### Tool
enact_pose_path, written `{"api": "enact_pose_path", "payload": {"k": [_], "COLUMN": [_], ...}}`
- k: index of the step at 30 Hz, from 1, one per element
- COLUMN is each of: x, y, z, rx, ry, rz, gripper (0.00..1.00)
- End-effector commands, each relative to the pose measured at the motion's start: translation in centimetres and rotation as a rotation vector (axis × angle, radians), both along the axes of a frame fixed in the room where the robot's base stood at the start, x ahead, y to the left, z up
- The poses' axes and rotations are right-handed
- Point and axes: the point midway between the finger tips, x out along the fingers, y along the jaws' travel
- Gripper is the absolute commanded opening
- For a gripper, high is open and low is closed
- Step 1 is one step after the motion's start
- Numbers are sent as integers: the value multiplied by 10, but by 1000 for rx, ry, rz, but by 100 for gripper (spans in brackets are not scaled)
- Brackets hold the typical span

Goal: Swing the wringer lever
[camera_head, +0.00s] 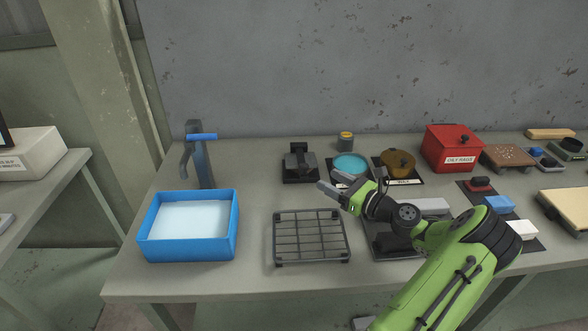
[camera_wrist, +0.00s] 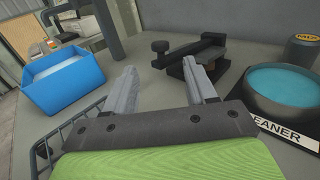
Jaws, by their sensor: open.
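The wringer (camera_head: 300,163) is a small dark device on a black base, on the table behind the wire rack. My gripper (camera_head: 332,183) is open and empty, in front and to the right of the wringer in the head view. In the wrist view, its fingers (camera_wrist: 163,70) point toward the wringer, apart from it. The right finger overlaps the wringer's lower part and hides some of it.
A blue basin (camera_head: 188,253) and pump (camera_head: 202,163) are at the left. A wire rack (camera_head: 311,237) lies in front. A teal-filled bowl (camera_head: 350,166) stands close on the wringer's right, with a yellow-topped tin (camera_head: 345,142) behind. The table between basin and wringer is clear.

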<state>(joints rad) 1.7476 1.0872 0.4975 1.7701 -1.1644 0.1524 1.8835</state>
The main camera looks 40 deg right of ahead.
Motion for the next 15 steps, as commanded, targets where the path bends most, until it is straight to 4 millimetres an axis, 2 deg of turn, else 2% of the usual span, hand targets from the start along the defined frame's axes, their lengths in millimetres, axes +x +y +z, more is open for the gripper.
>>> {"api": "enact_pose_path", "payload": {"k": [1, 9, 15], "x": [14, 82, 115], "y": [2, 8, 11], "z": [-2, -3, -2], "rx": [-3, -4, -3], "ry": [0, 1, 3], "rz": [6, 5, 3], "gripper": [56, 56, 56]}}
